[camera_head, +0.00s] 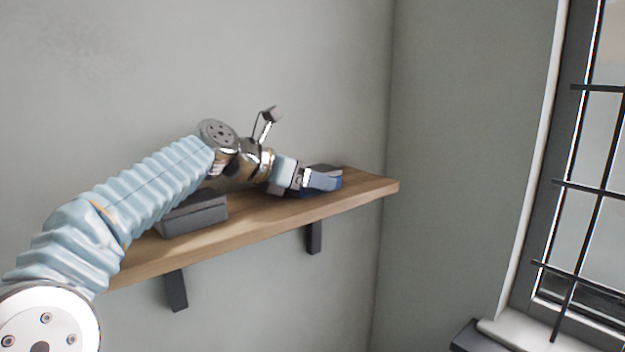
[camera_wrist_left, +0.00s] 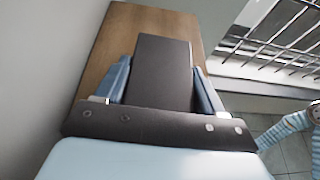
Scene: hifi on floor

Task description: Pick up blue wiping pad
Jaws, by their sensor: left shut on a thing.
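The wiping pad (camera_wrist_left: 163,68) is a block between my left gripper's two blue fingers in the left wrist view. Its visible face is dark grey, and I cannot make out blue on it there. In the head view, the pad's dark top (camera_head: 328,169) shows behind the near finger, at the right part of the wooden shelf. My left gripper (camera_head: 322,179) is shut on the pad, low over the shelf. I cannot tell whether the pad touches the wood. The near finger hides most of the pad. My right gripper is out of view.
The wooden shelf (camera_head: 375,188) is fixed to the grey wall on dark brackets (camera_head: 314,237). A dark grey box (camera_head: 193,214) stands on it, left of my left gripper, beneath my arm. The shelf's right end is bare. A barred window (camera_head: 590,170) is at the right.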

